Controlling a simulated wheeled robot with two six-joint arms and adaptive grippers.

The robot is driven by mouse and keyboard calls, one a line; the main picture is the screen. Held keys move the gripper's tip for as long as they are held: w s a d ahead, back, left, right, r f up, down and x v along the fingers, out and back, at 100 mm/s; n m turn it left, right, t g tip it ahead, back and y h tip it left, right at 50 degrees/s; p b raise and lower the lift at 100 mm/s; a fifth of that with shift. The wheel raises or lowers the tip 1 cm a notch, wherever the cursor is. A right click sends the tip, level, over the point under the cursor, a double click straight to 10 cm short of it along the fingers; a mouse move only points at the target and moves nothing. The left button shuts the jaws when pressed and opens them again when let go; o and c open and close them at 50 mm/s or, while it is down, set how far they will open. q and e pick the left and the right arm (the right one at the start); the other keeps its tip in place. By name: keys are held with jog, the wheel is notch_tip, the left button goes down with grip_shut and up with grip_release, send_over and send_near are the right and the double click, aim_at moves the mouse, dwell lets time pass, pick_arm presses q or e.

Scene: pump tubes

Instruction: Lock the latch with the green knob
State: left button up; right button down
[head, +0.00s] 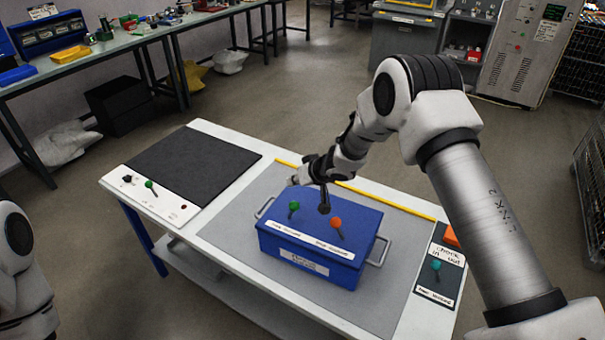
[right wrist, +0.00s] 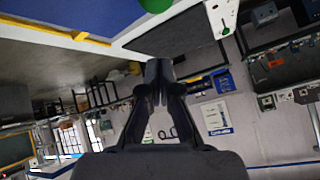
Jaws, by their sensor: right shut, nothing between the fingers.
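A blue box (head: 315,262) stands on the grey mat of the table, with labels along its front edge. The latch with the green knob (head: 293,206) is on the left part of its lid; a latch with an orange knob (head: 336,223) is to its right. My right gripper (head: 324,207) is shut and empty, pointing down over the lid between the two knobs. In the right wrist view the shut fingertips (right wrist: 158,68) show, with a green knob (right wrist: 156,4) cut off at the top edge. Contact with the lid cannot be told. My left gripper is out of view.
A white panel with a black pad (head: 190,165) and another green knob (head: 150,184) is at the table's left. A dark panel with a teal knob (head: 437,265) is at the right. A yellow strip (head: 385,202) runs behind the box. Handles (head: 380,252) stick out at the box's ends.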

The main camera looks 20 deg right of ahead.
jog(key=p+x, duration=0.1)
jog(key=x, duration=0.2)
jog(key=shift+w+f, duration=0.2)
jog(key=shift+f, duration=0.1)
jog(key=s, duration=0.2)
jog(key=s+f+p, duration=0.1)
jog(key=shift+s+d, duration=0.1)
jog(key=shift+s, duration=0.45)
jog(key=shift+w+f, duration=0.2)
jog(key=shift+f, duration=0.05)
jog(key=s+b, duration=0.1)
jog(key=d+f+b, duration=0.1)
jog(key=shift+s+t+y+b, duration=0.3)
jog(key=shift+s+t+b, duration=0.05)
jog(key=shift+s+t, duration=0.05)
jog(key=shift+s+r, duration=0.1)
jog(key=shift+r, duration=0.1)
jog(key=shift+f, duration=0.1)
